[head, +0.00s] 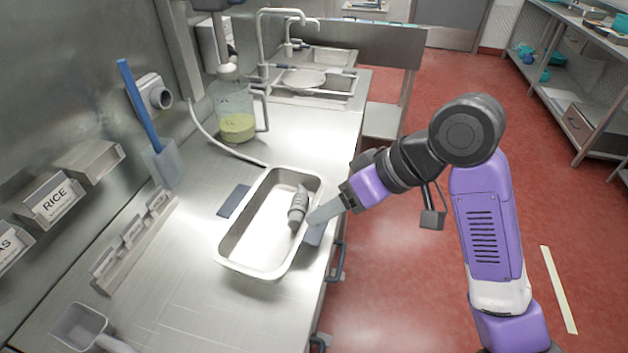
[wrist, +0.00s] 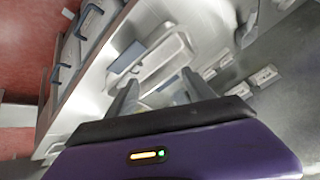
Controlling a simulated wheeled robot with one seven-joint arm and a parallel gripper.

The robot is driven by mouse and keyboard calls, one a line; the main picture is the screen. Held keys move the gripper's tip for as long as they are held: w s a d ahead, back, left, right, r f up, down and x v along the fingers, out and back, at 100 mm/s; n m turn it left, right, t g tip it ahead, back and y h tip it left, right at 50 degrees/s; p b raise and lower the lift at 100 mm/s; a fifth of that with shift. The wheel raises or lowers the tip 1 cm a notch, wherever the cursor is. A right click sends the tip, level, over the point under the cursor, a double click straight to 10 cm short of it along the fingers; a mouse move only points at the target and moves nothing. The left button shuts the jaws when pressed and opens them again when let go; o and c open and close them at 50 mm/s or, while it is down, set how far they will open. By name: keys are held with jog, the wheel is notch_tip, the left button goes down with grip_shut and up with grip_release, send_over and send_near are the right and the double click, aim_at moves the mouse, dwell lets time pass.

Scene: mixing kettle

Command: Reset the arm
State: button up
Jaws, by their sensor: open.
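My gripper (head: 322,211) is at the right rim of a metal tray (head: 245,250) on the steel counter in the head view. My purple and black arm reaches in from the right. In the wrist view the two fingers of my gripper (wrist: 160,100) stand apart, with the tray (wrist: 178,47) beyond them. I see nothing held between the fingers. Whether a finger touches the tray rim cannot be told.
A clear jug with yellow-green contents (head: 237,112) stands at the back of the counter. A blue-handled paddle (head: 140,105) leans by the left wall. A scoop (head: 82,328) lies front left. A sink (head: 325,58) is at the far end. The red floor right of the counter is open.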

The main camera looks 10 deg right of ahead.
jog(key=w+r+m+t+y, duration=0.2)
jog(key=w+r+m+t, duration=0.1)
jog(key=w+r+t, duration=0.5)
jog(key=s+d+f+m+t+h, duration=0.4)
jog(key=s+d+f+h, duration=0.1)
jog(key=s, duration=0.4)
jog(key=s+d+f+m+t+h, duration=0.4)
jog(key=s+d, duration=0.2)
jog(key=s, duration=0.2)
jog(key=s+f+n+g, duration=0.2)
jog(key=s+f, duration=0.2)
jog(key=s, duration=0.9)
jog(key=s+f+n+g, duration=0.2)
jog(key=s+f, duration=0.3)
jog(key=s, duration=0.8)
jog(key=shift+g+y, duration=0.3)
jog(key=shift+g, duration=0.1)
